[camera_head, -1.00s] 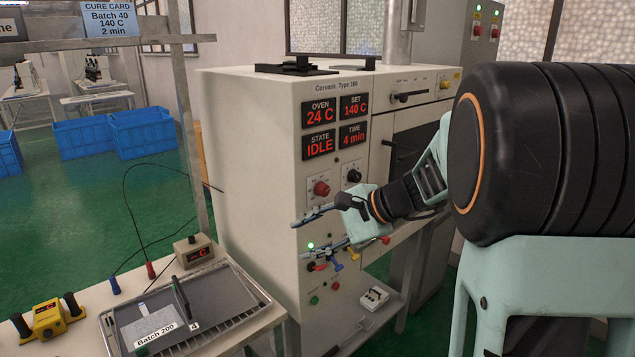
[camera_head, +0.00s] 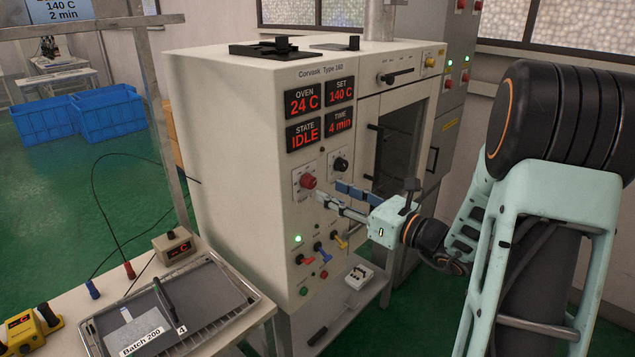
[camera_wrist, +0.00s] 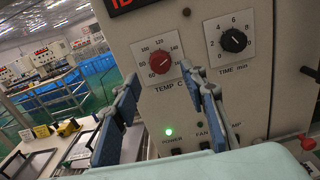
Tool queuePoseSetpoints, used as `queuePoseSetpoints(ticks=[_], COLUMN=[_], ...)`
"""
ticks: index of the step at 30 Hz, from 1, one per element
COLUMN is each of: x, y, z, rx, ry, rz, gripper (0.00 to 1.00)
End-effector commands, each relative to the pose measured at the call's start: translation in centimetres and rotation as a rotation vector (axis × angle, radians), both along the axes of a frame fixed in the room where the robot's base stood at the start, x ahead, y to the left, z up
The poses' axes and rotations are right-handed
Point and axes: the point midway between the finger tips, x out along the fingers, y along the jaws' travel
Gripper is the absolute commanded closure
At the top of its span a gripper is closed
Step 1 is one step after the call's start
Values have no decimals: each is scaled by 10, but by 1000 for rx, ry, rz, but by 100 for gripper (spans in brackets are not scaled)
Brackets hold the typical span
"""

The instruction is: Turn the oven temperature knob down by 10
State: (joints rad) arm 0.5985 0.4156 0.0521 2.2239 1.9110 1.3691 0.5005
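The red oven temperature knob (camera_head: 308,181) is on the oven's front panel, below the displays. In the wrist view the red knob (camera_wrist: 160,63), labelled TEMP C, shows beyond and between the fingertips. My gripper (camera_head: 328,190) is open and empty, its blue-padded fingers pointing at the panel, just below and right of the knob in the head view. The fingers (camera_wrist: 160,72) look short of the knob; I see no contact. The SET display (camera_head: 341,91) reads 140 C and the OVEN display (camera_head: 302,101) reads 24 C.
A black TIME knob (camera_head: 341,165) is close to the right of the red knob. Below are a green lamp (camera_head: 298,238) and coloured switches (camera_head: 320,248). A bench with a tray (camera_head: 185,312) stands at lower left. The oven door (camera_head: 400,145) is right of the panel.

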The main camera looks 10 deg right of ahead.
Motion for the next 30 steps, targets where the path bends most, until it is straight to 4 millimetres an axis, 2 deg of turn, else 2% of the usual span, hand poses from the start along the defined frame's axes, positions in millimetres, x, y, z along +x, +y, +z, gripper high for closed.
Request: queuePoseSetpoints(ticks=[3, 9, 21, 30], x=[18, 40, 47, 46], y=[15, 30, 34, 34], z=[1, 1, 0, 0], rx=[-1, -1, -3, -3], ry=[0, 0, -1, -1], rz=[4, 3, 1, 1], gripper=[61, 61, 61, 92])
